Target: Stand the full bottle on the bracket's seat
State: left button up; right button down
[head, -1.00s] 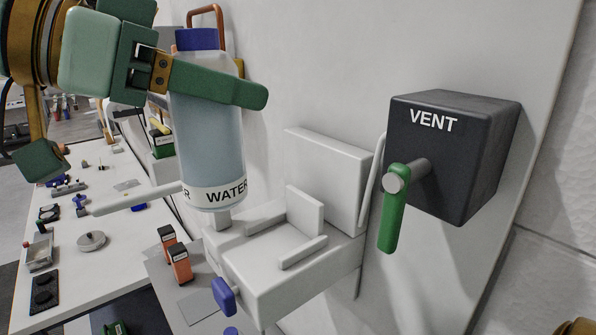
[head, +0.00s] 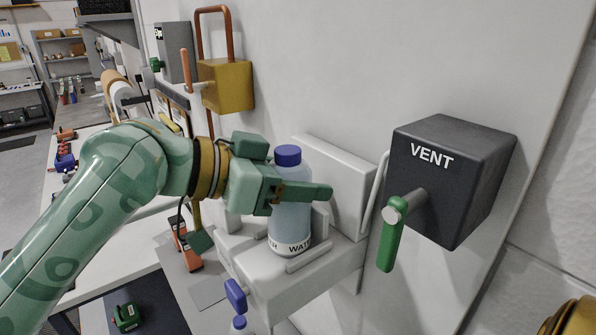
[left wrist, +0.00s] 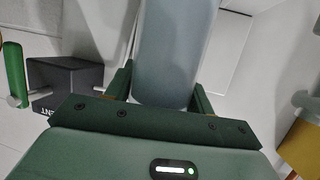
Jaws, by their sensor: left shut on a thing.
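The water bottle (head: 290,222) is clear blue-grey with a blue cap (head: 288,155) and a white WATER label. It stands upright at the seat of the white bracket (head: 275,287), behind the low front lip and beside the small upright plates. Its base is at seat level; whether it bears on the seat I cannot tell. My left gripper (head: 303,191) is shut around the bottle's upper body, one finger crossing its near side. In the left wrist view the bottle (left wrist: 175,50) fills the space between the fingers.
A dark VENT box (head: 455,180) with a green handle (head: 391,245) sticks out from the wall right of the bracket. A yellow box (head: 227,85) with a copper pipe is on the wall behind, at left.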

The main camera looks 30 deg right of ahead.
pick_arm(q)
jog(key=shift+f, duration=0.1)
pick_arm(e)
jog(key=shift+a, duration=0.2)
pick_arm(q)
jog(key=o, duration=1.3)
jog(key=shift+a, duration=0.1)
pick_arm(e)
jog(key=shift+a, duration=0.2)
pick_arm(q)
jog(key=shift+w+a+r, duration=0.1)
jog(key=shift+a+r, duration=0.1)
jog(key=shift+a, duration=0.15)
jog(key=b+v, duration=0.3)
jog(key=v, duration=0.8)
jog(key=shift+a+r, duration=0.1)
jog(key=shift+a, duration=0.05)
pick_arm(e)
jog(key=f, duration=0.3)
jog(key=shift+d+f, duration=0.2)
jog(key=shift+d, duration=0.15)
